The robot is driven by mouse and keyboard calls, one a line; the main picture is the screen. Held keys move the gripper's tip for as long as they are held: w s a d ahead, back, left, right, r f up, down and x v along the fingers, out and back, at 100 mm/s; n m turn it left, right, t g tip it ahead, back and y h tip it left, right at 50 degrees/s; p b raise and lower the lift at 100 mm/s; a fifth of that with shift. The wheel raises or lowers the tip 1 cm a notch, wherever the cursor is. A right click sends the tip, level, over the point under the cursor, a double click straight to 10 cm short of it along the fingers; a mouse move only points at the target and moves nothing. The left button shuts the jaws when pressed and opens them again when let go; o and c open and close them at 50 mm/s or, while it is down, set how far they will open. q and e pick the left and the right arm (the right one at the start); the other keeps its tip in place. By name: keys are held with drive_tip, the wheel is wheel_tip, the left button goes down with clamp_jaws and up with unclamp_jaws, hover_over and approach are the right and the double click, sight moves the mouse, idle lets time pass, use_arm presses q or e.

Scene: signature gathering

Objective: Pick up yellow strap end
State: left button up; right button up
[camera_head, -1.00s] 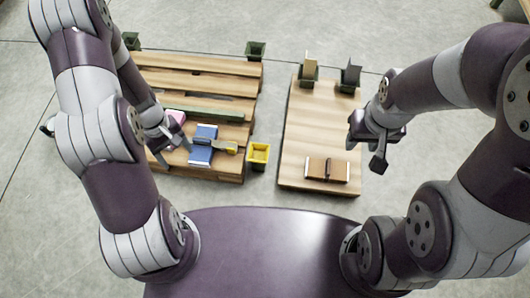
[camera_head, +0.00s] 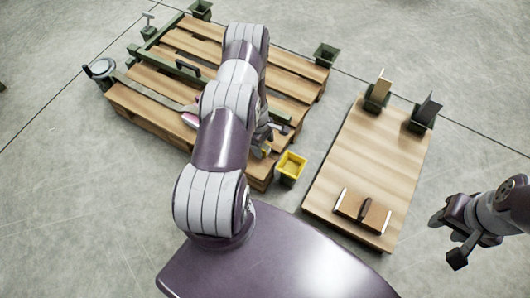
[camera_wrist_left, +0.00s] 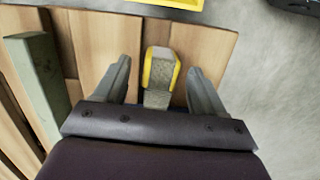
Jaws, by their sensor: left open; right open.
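The yellow strap end (camera_wrist_left: 161,70), with a grey-beige middle, lies between the spread fingers of my left gripper (camera_wrist_left: 158,67) in the left wrist view. Gaps show on both sides of it, and I cannot tell the height between them. In the head view a bit of the yellow strap end (camera_head: 266,150) shows below my left gripper (camera_head: 272,138), at the pallet's right edge. My left arm hides most of the blue part around it. My right gripper (camera_head: 447,238) is open and empty over the floor at the right.
A wooden pallet (camera_head: 150,105) with a green bar (camera_head: 180,68) lies under my left arm. A yellow bin (camera_head: 290,166) stands beside it. A wooden board (camera_head: 365,165) at the right bears a brown block (camera_head: 350,205). Green bins (camera_head: 326,55) stand around; floor is clear at lower left.

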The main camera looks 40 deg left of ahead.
use_arm(q)
drive_tip(key=shift+d+f, duration=0.15)
drive_tip(key=shift+f, duration=0.75)
drive_tip(key=shift+r, duration=0.1)
use_arm(e)
drive_tip(key=shift+f, duration=0.5)
use_arm(q)
drive_tip(key=c, duration=1.1)
